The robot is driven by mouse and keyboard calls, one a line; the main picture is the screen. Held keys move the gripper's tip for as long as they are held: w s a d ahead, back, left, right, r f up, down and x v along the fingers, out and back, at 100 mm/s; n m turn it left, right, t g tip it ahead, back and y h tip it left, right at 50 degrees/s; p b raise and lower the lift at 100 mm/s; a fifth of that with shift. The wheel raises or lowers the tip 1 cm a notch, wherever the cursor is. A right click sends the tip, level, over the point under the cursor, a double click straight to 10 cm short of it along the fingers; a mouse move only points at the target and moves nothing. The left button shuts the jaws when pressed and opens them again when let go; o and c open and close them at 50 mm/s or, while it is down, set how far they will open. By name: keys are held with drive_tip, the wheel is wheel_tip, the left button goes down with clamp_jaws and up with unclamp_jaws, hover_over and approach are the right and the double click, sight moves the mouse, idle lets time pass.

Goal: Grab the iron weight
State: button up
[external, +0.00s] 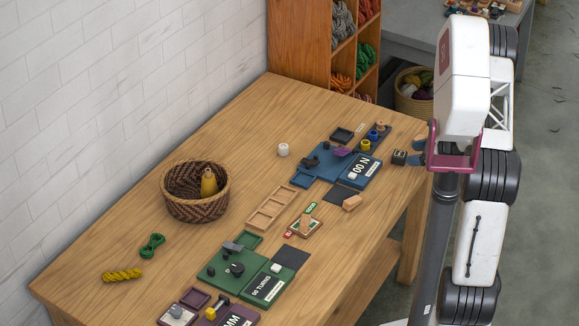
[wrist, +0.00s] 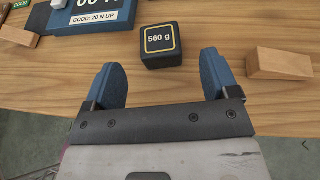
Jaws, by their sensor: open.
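The iron weight (wrist: 161,46) is a small black cube with a yellow-edged "560 g" label on top. It sits on the wooden table near its right edge, and it also shows in the external view (external: 399,157). My gripper (wrist: 161,76) is open and empty, with its two blue fingers spread wider than the cube. In the wrist view the cube lies just ahead of the fingertips, roughly centred between them. In the external view my gripper (external: 416,152) is beside the cube at the table's edge; the arm partly hides the fingers.
A wooden block (wrist: 278,63) lies right of the fingers in the wrist view. A blue force tester (wrist: 90,15) and another wooden block (wrist: 18,36) lie to the left. The table (external: 330,250) also carries a wicker basket (external: 190,205) and a green device (external: 222,262).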

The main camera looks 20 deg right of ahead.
sight(405, 154)
idle(0.3)
drive_tip(key=shift+x, duration=2.65)
drive_tip(key=shift+f, duration=0.1)
drive_tip(key=shift+d, duration=0.1)
drive_tip(key=c, duration=1.4)
